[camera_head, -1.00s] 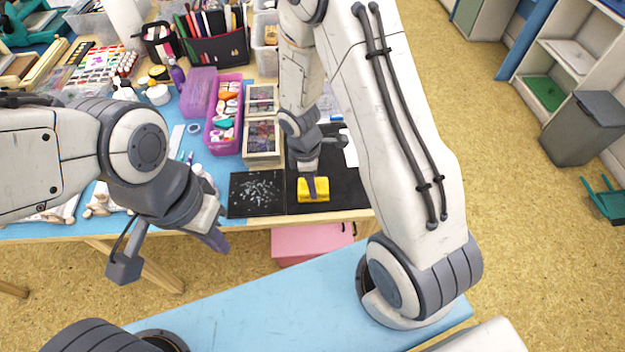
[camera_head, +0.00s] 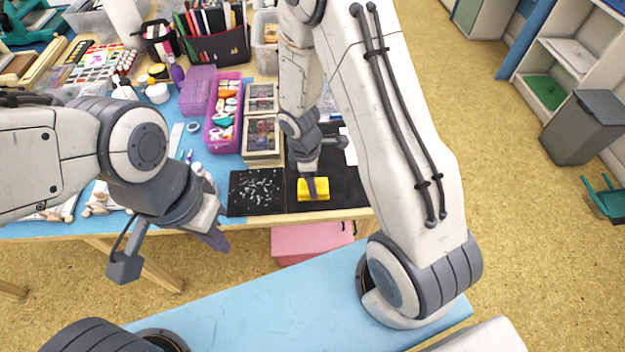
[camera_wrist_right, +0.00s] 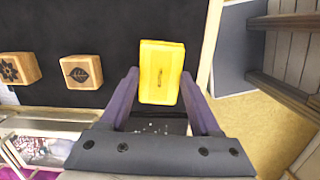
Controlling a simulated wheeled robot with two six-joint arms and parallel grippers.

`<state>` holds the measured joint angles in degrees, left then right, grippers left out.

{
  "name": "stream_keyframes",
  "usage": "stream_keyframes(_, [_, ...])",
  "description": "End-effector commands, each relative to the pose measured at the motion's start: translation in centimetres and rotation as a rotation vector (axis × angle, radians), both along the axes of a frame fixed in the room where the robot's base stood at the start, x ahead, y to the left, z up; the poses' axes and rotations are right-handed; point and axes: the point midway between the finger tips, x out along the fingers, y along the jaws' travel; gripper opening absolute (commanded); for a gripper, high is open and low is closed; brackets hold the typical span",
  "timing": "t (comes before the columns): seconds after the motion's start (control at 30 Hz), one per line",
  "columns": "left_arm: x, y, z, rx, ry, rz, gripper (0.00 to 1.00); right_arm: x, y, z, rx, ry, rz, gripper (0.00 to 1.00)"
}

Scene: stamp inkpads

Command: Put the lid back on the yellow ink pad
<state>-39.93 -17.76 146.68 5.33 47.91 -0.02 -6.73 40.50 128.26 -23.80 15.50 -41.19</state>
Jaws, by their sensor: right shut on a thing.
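A yellow ink pad (camera_head: 322,190) sits near the front edge of the black mat in the head view. My right gripper (camera_wrist_right: 160,80) is above it, and its fingers are shut on the yellow lid (camera_wrist_right: 161,65), one on each side. I cannot tell whether the lid is fully seated on the pad, as the lower part is hidden. My left gripper (camera_head: 170,252) is open and empty, in front of the table's edge.
Two wooden stamps (camera_wrist_right: 81,72) lie on the black mat (camera_head: 348,190). A dark tray with pale bits (camera_head: 256,192) is left of the mat. Boxes with clear lids (camera_head: 262,137) and a purple basket (camera_head: 222,125) stand behind it.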

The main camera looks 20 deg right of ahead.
Motion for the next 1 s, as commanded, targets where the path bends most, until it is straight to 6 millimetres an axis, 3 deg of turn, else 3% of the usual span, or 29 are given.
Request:
stream_keyframes(0.83, [-0.01, 0.0, 0.08, 0.0, 0.0, 0.0, 0.0, 0.02, 0.0, -0.19, 0.0, 0.0, 0.001, 0.12])
stream_keyframes(0.87, [-0.01, 0.0, 0.08, 0.0, 0.0, 0.0, 0.0, 0.02, 0.0, -0.19, 0.0, 0.0, 0.001, 0.68])
stream_keyframes(0.93, [-0.01, 0.0, 0.08, 0.0, 0.0, 0.0, 0.0, 0.02, 0.0, -0.18, 0.0, 0.0, 0.001, 0.94])
stream_keyframes(1.0, [0.0, 0.01, 0.08, 0.0, 0.0, 0.0, 0.0, 0.02, 0.0, -0.18, 0.0, 0.0, 0.001, 0.99])
